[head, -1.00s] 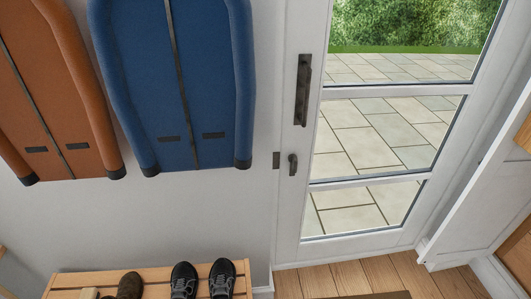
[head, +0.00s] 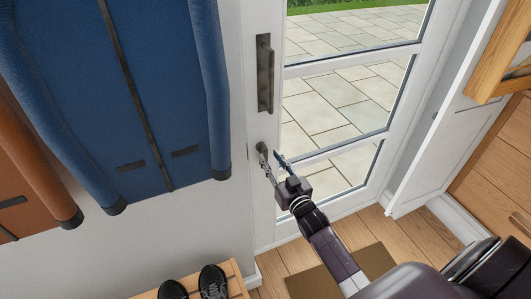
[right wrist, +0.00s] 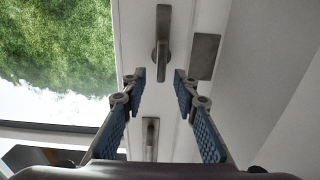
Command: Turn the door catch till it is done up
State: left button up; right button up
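The door catch (head: 262,150) is a small dark metal lever on the white door's left edge, below the long pull handle. In the right wrist view the catch (right wrist: 162,45) lies roughly along the door edge, its near end showing in the gap between my fingertips. A flat grey plate (right wrist: 203,57) sits beside it across the door seam. My right gripper (head: 271,165) is at the catch, and its fingers partly cover it. In the wrist view the gripper (right wrist: 160,77) is open, with one finger on each side of the catch; I cannot tell if they touch it. My left gripper is out of view.
The long pull handle (head: 265,75) stands above the catch on the glazed door. A bench with shoes (head: 212,281) stands below. A white panel (head: 437,130) is at the right.

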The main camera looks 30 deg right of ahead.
aim_at(267, 153)
jog(key=shift+w, duration=1.6)
grip_shut()
